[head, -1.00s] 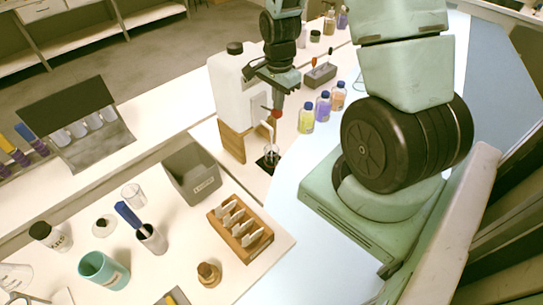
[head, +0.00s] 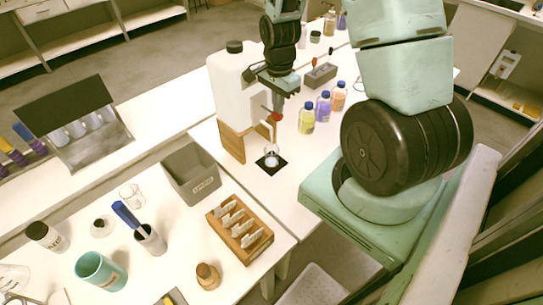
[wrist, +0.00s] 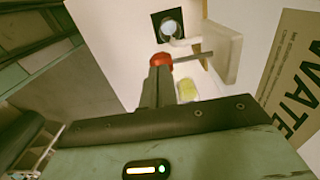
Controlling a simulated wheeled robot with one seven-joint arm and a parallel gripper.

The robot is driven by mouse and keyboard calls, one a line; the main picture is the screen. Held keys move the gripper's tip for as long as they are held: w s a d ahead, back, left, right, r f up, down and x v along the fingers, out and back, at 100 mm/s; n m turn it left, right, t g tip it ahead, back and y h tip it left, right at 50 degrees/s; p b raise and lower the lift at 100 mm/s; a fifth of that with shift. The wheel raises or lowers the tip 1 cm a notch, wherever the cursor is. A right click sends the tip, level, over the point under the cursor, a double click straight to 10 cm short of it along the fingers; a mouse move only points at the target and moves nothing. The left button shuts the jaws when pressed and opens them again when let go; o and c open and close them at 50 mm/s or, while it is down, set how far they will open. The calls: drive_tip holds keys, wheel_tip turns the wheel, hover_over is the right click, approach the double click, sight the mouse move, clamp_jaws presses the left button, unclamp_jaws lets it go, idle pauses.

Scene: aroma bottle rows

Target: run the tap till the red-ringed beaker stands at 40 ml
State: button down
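The white water container (head: 231,85) stands upright on the bench, with its tap at the near right. The tap's red handle (head: 277,116) is at the tip of my gripper (head: 279,108); it also shows in the wrist view (wrist: 161,61). My fingers look shut together and meet the red handle; whether it lies between them is unclear. The clear beaker (head: 271,158) stands upright below the spout on a black square (head: 273,168). It shows from above in the wrist view (wrist: 169,28). Its red ring, scale marks and water level are too small to read.
A wooden block (head: 231,143) is beside the container's base. Capped bottles, yellow (head: 307,120), purple (head: 323,105) and orange (head: 339,96), stand to the right. A grey bin (head: 191,177) and a wooden slotted rack (head: 240,229) are on the near bench.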

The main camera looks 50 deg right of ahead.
drive_tip(key=shift+f+b, duration=0.55)
drive_tip(key=shift+f, duration=0.25)
drive_tip(key=shift+r+p, duration=0.55)
drive_tip(key=shift+r, duration=0.1)
idle(1.8)
wheel_tip(320, 180, up, 7)
drive_tip(key=p, duration=0.6)
drive_tip(key=shift+r, duration=0.1)
drive_tip(key=shift+a, duration=0.1)
drive_tip(key=a+r+n+b, duration=0.2)
drive_tip(key=a+n+b, duration=0.3)
drive_tip(key=a+n, duration=0.95)
drive_tip(key=s+a+r+n+b, duration=0.1)
drive_tip(key=s+a+n+b, duration=0.4)
drive_tip(key=s+a+n, duration=0.7)
drive_tip(key=s+a, duration=0.5)
drive_tip(key=a, duration=0.1)
drive_tip(key=shift+a+r+y+b, duration=0.3)
